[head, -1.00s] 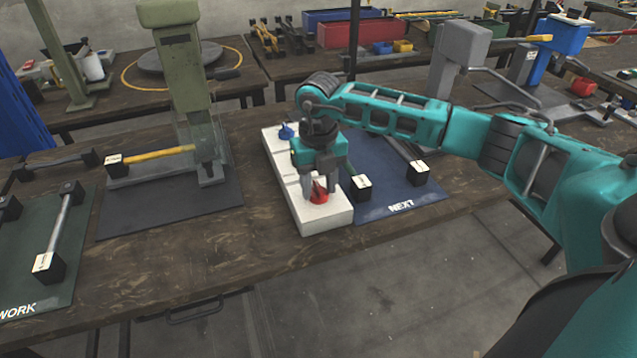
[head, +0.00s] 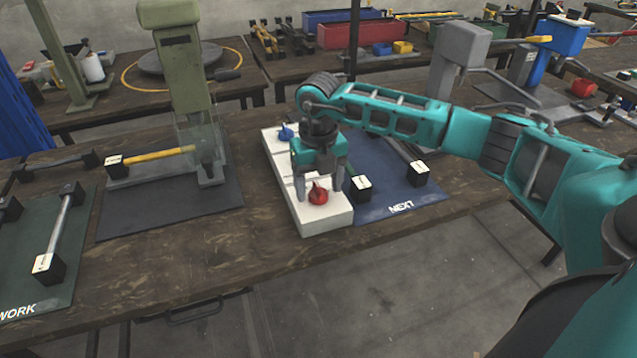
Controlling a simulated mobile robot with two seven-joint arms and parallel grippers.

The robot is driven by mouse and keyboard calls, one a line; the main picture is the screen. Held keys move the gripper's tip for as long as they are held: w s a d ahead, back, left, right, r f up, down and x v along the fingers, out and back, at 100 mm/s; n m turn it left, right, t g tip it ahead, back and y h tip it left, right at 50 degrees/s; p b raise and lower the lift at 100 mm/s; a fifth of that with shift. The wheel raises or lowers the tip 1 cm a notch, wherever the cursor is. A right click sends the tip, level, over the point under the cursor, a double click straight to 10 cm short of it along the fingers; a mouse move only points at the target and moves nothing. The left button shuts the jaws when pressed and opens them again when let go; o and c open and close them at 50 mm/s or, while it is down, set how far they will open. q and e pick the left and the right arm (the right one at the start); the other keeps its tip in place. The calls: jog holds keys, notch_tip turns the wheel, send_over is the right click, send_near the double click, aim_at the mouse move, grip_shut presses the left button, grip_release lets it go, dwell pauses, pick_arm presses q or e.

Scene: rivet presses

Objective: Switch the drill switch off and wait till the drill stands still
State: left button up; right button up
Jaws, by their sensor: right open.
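A white switch box (head: 330,218) lies on the wooden bench, with a red rotary knob (head: 318,195) at its near end and a blue knob (head: 286,133) at its far end. Which knob is the drill switch I cannot tell. My right gripper (head: 319,190) points down over the near part of the box. It is open, its fingers on either side just behind the red knob, and it holds nothing. The middle of the box is partly hidden by it. My left gripper is not in view. No drill can be clearly made out.
A green press (head: 183,70) with a clear guard and a yellow-handled lever stands left of the box on a dark mat. A blue mat (head: 400,203) marked NEXT lies to the right with black-ended parts. A green mat (head: 50,290) is at the left. The bench front is clear.

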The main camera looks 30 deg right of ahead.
aim_at(319, 188)
notch_tip(319, 188, up, 13)
dwell(0.4)
jog(key=shift+f, duration=0.1)
